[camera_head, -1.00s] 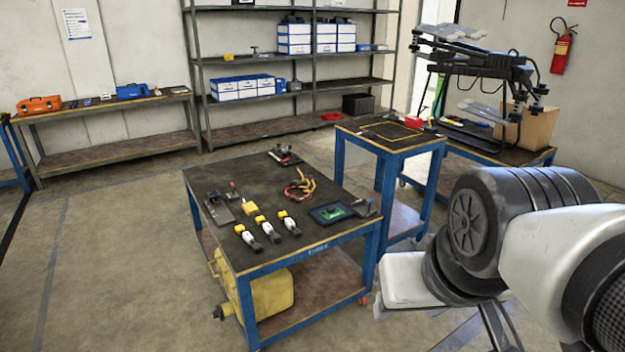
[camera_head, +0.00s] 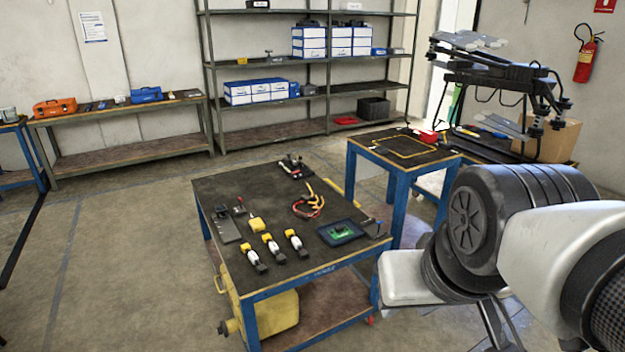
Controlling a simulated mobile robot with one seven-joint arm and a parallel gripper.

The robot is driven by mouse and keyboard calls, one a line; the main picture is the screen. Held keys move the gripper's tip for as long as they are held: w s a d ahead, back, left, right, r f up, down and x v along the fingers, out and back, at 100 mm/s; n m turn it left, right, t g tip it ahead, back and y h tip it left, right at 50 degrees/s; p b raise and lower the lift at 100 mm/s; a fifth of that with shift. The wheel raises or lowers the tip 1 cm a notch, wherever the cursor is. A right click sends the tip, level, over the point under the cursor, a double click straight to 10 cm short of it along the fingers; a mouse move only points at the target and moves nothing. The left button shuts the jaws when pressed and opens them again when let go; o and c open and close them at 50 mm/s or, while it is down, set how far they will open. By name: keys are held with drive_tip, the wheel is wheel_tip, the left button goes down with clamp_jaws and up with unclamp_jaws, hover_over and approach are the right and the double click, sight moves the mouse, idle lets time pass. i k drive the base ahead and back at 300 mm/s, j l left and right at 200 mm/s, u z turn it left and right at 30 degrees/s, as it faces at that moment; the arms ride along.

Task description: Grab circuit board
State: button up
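The circuit board (camera_head: 341,232) is green and lies in a dark blue tray or frame near the right front of the blue-legged table with the dark top (camera_head: 300,262). It is uncovered and in plain view. My arm fills the lower right of the picture, to the right of the table and apart from the board. The fingers of my gripper do not show clearly; only thick arm links and a dark part at the bottom edge are seen.
Beside the board lie red and yellow wires (camera_head: 309,206), several yellow-and-white connectors (camera_head: 272,248) and a dark grey plate (camera_head: 226,227). Floor at left is clear (camera_head: 110,260).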

sight(339, 232)
drive_tip(key=i+l+u, duration=0.2)
drive_tip(key=i+l, duration=0.2)
drive_tip(key=i, duration=0.2)
drive_tip(key=i+l+u, duration=0.25)
drive_tip(key=i+l, duration=0.3)
drive_tip(key=i+l+u, duration=0.2)
drive_tip(key=i+l, duration=0.4)
drive_tip(key=i+l+u, duration=0.25)
drive_tip(key=i+l, duration=0.25)
drive_tip(key=l, duration=0.2)
